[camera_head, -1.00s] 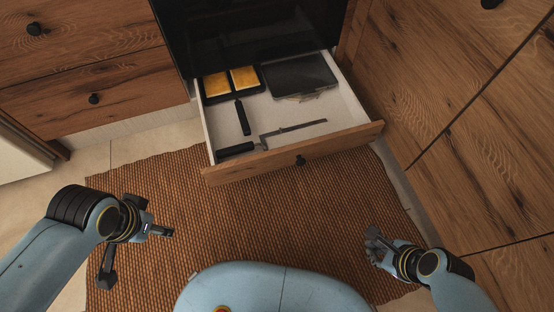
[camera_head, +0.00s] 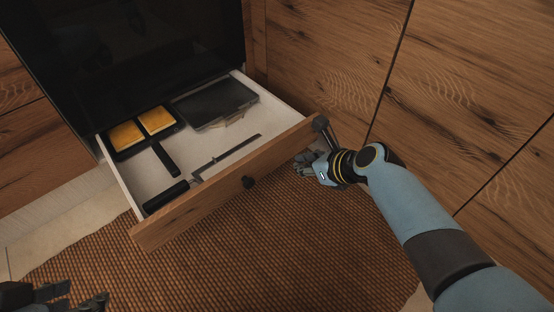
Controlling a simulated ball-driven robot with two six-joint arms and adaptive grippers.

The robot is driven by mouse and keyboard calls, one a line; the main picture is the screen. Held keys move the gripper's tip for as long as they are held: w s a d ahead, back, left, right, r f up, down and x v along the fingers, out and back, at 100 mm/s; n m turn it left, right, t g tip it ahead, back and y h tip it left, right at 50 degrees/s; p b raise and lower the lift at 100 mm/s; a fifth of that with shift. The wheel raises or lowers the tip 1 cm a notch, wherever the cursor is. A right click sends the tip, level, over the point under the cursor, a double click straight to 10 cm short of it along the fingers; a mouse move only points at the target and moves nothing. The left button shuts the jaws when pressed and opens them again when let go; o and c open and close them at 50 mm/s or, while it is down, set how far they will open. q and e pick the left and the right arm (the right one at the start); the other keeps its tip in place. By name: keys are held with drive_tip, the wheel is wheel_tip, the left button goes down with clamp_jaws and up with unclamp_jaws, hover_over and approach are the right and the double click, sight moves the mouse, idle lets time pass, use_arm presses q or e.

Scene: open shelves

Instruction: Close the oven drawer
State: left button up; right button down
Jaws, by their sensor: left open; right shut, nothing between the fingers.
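The oven drawer (camera_head: 221,195) is pulled out below the dark oven (camera_head: 130,50), with a wooden front and a round dark knob (camera_head: 248,182). My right gripper (camera_head: 312,148) is shut and empty at the right end of the drawer front, on its outer side. One finger reaches up by the front's top corner; I cannot tell whether it touches. My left gripper (camera_head: 78,298) is open in the bottom left corner, apart from the drawer and partly cut off by the frame edge.
Wooden cabinets (camera_head: 460,120) stand close on the right. A brown woven mat (camera_head: 250,255) covers the floor in front.

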sight(270, 155)
use_arm(q)
wheel_tip(270, 155, down, 5)
drive_tip(key=s+t+b, duration=0.1)
drive_tip(key=t+b, duration=0.3)
drive_tip(key=t, duration=0.1)
use_arm(e)
drive_tip(key=w+a+f+b, duration=0.1)
drive_tip(key=w, duration=0.1)
drive_tip(key=w+a+f, duration=0.2)
drive_tip(key=w+a+f+b, duration=0.1)
drive_tip(key=w+a, duration=0.1)
drive_tip(key=w, duration=0.1)
drive_tip(key=shift+f+b, duration=0.2)
drive_tip(key=shift+b, duration=0.15)
use_arm(q)
drive_tip(key=w+d+r+m+t+h, duration=0.1)
drive_tip(key=w+d+r+t, duration=0.1)
drive_tip(key=w+r+t, duration=0.6)
drive_tip(key=shift+w+r+m+h, duration=0.35)
drive_tip(key=shift+w+r, duration=0.55)
drive_tip(key=shift+r, duration=2.05)
use_arm(e)
drive_tip(key=shift+w+a, duration=0.1)
